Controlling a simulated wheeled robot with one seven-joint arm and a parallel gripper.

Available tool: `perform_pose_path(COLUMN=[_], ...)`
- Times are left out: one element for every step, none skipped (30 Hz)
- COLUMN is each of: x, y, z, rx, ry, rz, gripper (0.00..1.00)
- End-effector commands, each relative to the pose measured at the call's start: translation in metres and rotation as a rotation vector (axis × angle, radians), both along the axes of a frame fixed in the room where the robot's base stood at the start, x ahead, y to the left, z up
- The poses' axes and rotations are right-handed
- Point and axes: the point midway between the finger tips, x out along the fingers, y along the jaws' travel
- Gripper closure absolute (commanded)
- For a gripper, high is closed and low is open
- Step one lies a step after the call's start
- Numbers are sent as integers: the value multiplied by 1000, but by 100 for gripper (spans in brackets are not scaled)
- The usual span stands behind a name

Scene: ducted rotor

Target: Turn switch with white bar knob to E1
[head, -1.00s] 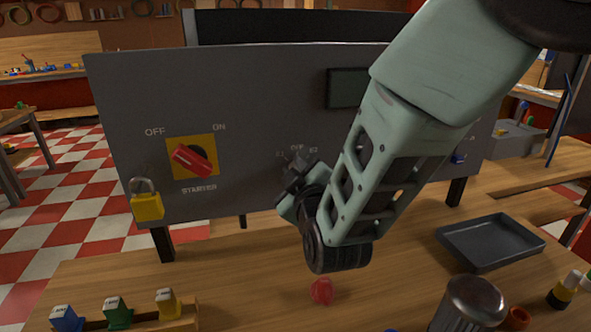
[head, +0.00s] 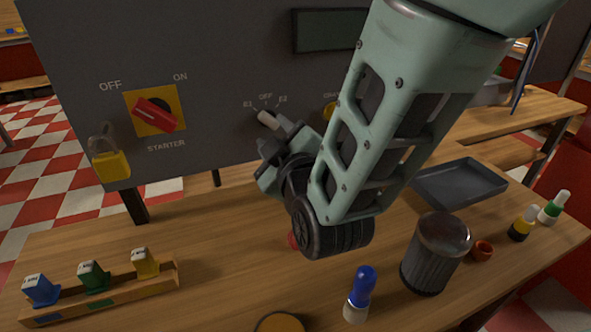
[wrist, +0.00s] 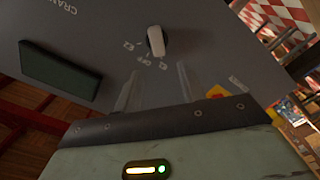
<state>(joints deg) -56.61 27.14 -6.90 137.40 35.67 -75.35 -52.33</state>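The switch's white bar knob (head: 268,118) is on the grey panel, under the labels E1, OFF and E2. Its visible end tilts up-left, seemingly toward E1. In the wrist view the knob (wrist: 156,40) stands beyond my fingertips, and its lower end points at the rightmost label. My gripper (head: 272,150) is just below and right of the knob in the head view, partly hidden by my wrist. In the wrist view my gripper's two fingers (wrist: 158,78) are spread apart with nothing between them, and they look clear of the knob.
A red starter switch (head: 155,115) on a yellow plate and a yellow padlock (head: 110,165) are at the panel's left. A dark display (head: 328,31) is above. The bench holds a block rack (head: 100,300), a blue-topped bottle (head: 361,290), a dark canister (head: 437,250) and a tray (head: 460,184).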

Motion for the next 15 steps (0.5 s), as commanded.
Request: perform_pose_path(x=[-13, -19, -29, -36, -42, -52, -51, -51, -53, -54, -55, -57, -59, -60, -62], y=[-3, -5, -7, -9, -11, -14, -14, -14, -14, -15, -15, -15, -16, -16, -17], z=[-2, -2, -2, -2, -2, -2, -4, -6, -5, -5, -5, -5, -5, -5, -5], rx=[0, 0, 0, 0, 0, -1, 4, 4, 6, 6, 5, 5, 4, 5, 4], ry=[0, 1, 0, 0, 0, 0, -3, -5, -6, -5, -5, -6, -6, -5, -6], rz=[4, 4, 6, 4, 4, 4, 1, 0, -1, -3, -3, -4, -5, -5, -6], gripper=[60, 60, 60, 60, 60, 60, 60, 60, 60, 60, 60, 60, 60, 60, 60])
